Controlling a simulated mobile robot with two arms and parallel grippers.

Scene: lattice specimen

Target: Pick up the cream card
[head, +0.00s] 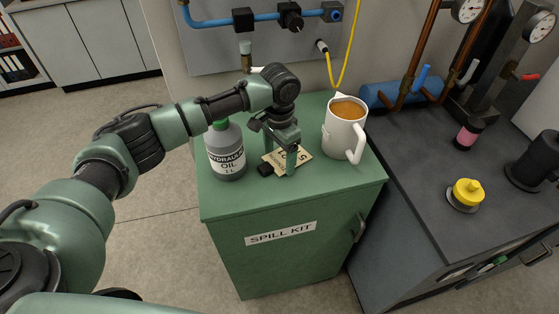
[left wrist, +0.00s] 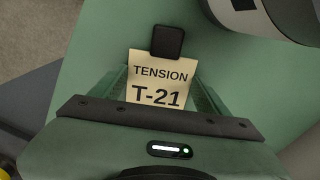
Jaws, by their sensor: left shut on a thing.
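The cream card (head: 303,157) is at the top of the green cabinet, between the oil bottle and the mug. In the left wrist view the card (left wrist: 160,73) reads "TENSION T-21", and a black rounded piece (left wrist: 167,41) overlaps its far edge. My left gripper (head: 279,163) reaches down over the card and hides part of it in the head view. Its green fingers stand at both sides of the card, and it is shut on it. I cannot tell whether the card touches the cabinet top. My right gripper is not in view.
The grey oil bottle (head: 227,153) stands close left of the gripper. A white mug (head: 343,130) of brown liquid stands close on the right. The green cabinet top (head: 235,204) is clear toward its front edge. A yellow knob (head: 467,192) sits on the dark bench at right.

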